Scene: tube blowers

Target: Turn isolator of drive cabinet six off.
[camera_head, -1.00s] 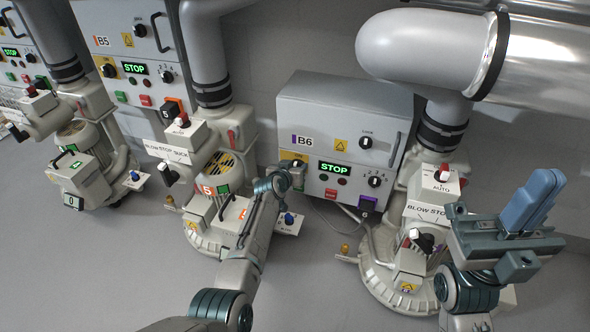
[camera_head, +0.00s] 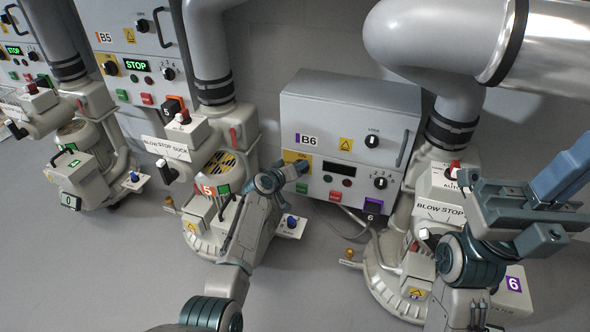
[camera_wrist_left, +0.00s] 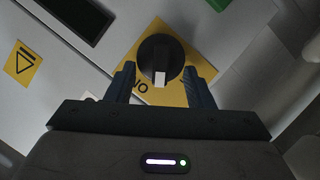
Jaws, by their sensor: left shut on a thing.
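Drive cabinet B6 (camera_head: 325,115) is the grey box on the wall in the middle of the head view. Its display (camera_head: 339,168) is dark. Its isolator, a black rotary knob (camera_wrist_left: 160,58) with a white pointer mark, sits on a yellow plate (camera_wrist_left: 195,62) in the left wrist view. The mark points down in that picture; letters show beside it, partly hidden. My left gripper (camera_head: 302,165) is at the lower left of the cabinet front, its fingers (camera_wrist_left: 161,84) shut on the knob from both sides. My right gripper (camera_head: 565,170) is raised at the right, away from the cabinet; its finger gap is unclear.
A LOCK knob (camera_head: 372,140), a selector knob (camera_head: 380,183) and green and red buttons share the cabinet front. A blower unit (camera_head: 440,210) stands to its right, partly behind my right arm. Cabinet B5 (camera_head: 130,60) and its blower are to the left. Grey floor lies in front.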

